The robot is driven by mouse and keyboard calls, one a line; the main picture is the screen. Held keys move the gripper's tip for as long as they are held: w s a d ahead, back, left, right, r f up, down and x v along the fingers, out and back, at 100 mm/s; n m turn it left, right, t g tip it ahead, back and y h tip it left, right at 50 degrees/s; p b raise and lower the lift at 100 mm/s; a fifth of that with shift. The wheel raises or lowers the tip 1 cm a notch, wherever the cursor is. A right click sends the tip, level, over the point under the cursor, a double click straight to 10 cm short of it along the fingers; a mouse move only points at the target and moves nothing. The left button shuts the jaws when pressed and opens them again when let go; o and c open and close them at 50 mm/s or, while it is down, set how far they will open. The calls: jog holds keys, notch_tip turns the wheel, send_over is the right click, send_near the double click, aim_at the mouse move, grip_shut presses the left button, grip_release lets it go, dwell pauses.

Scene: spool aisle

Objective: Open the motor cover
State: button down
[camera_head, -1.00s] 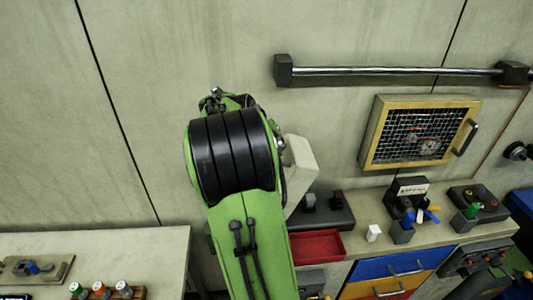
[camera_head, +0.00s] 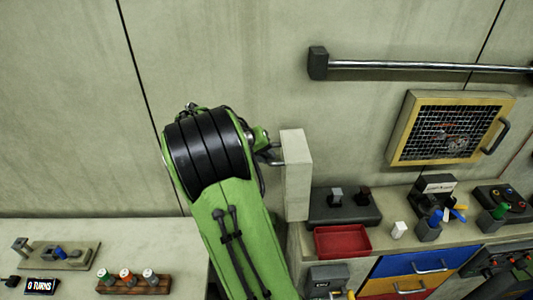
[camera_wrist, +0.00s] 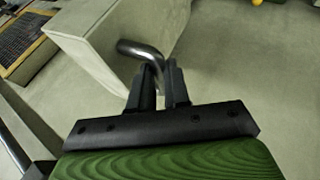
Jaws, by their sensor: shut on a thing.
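A pale grey, box-shaped cover (camera_head: 297,178) stands out beside the right side of my arm in the head view; I take it to be the motor cover. In the wrist view the cover (camera_wrist: 95,45) fills the upper left, with a bent metal handle (camera_wrist: 140,50) on its near face. My gripper (camera_wrist: 160,78) is shut on this handle, its two dark fingers on either side of the bar. In the head view my gripper (camera_head: 266,148) is mostly hidden behind my green arm. What lies behind the cover is hidden.
A yellow-framed mesh guard (camera_head: 450,130) with its own handle hangs on the wall at right, under a long rail (camera_head: 420,67). Below stand a red tray (camera_head: 342,241) and blue and yellow drawers (camera_head: 415,262). A bench (camera_head: 150,232) with spools is at left.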

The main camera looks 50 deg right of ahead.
jog(key=shift+s+f, duration=0.25)
jog(key=shift+s, duration=0.1)
jog(key=c, duration=1.3)
grip_release()
jog(key=shift+d, duration=0.15)
jog(key=shift+o, duration=1)
jog(key=shift+d, duration=0.25)
jog(key=shift+w+a+r, duration=0.1)
jog(key=shift+a+r, duration=0.05)
jog(key=shift+a, duration=0.1)
jog(key=p+v, duration=0.3)
jog(key=v, duration=1.2)
jog(key=shift+r, duration=0.2)
jog(key=shift+w+a, duration=0.1)
